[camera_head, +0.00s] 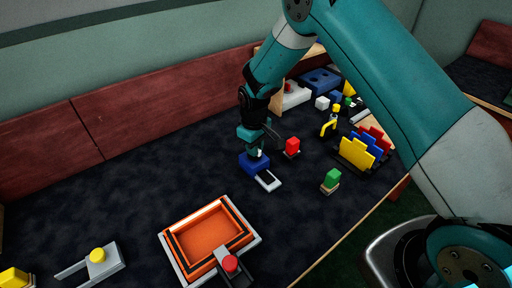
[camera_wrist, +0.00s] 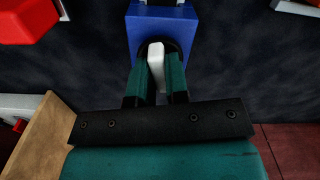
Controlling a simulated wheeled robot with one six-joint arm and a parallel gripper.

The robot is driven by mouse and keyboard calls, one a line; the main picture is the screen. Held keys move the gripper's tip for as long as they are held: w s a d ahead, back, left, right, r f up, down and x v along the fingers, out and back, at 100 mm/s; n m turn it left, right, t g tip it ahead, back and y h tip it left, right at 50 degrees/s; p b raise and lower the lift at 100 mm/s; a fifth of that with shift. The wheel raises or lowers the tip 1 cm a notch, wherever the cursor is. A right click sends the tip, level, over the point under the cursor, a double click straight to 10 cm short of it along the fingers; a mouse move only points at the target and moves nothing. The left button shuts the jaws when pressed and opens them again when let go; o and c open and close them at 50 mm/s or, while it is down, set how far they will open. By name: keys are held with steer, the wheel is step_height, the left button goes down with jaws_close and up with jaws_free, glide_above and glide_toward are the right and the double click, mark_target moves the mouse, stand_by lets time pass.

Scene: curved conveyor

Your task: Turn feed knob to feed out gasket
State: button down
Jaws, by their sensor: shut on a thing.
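A blue block-shaped feeder (camera_head: 254,164) stands on the dark surface, with a flat pale chute (camera_head: 268,181) sticking out at its front. In the wrist view the blue feeder (camera_wrist: 162,28) is at the top centre, with a white knob (camera_wrist: 156,64) on its near face. My gripper (camera_wrist: 160,68) is shut on this white knob, one green finger on each side. In the head view my gripper (camera_head: 258,150) reaches down to the feeder from above and behind. The knob is mostly hidden there. I cannot make out a gasket.
An orange tray (camera_head: 207,238) lies in front. Yellow and red racks (camera_head: 357,154) stand at the right. The dark surface left of the feeder is clear.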

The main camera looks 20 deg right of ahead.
steer(key=shift+w+r+m, duration=0.1)
steer(key=shift+w+m, duration=0.05)
steer(key=shift+m, duration=0.5)
steer(key=shift+w+r+m, duration=0.1)
steer(key=shift+w+m, duration=0.05)
steer(key=shift+m, duration=0.5)
steer(key=c, duration=1.1)
jaws_free()
steer(key=shift+s+f, duration=0.1)
steer(key=shift+f, duration=0.05)
steer(key=shift+r+b, duration=0.95)
steer(key=shift+r, duration=7.8)
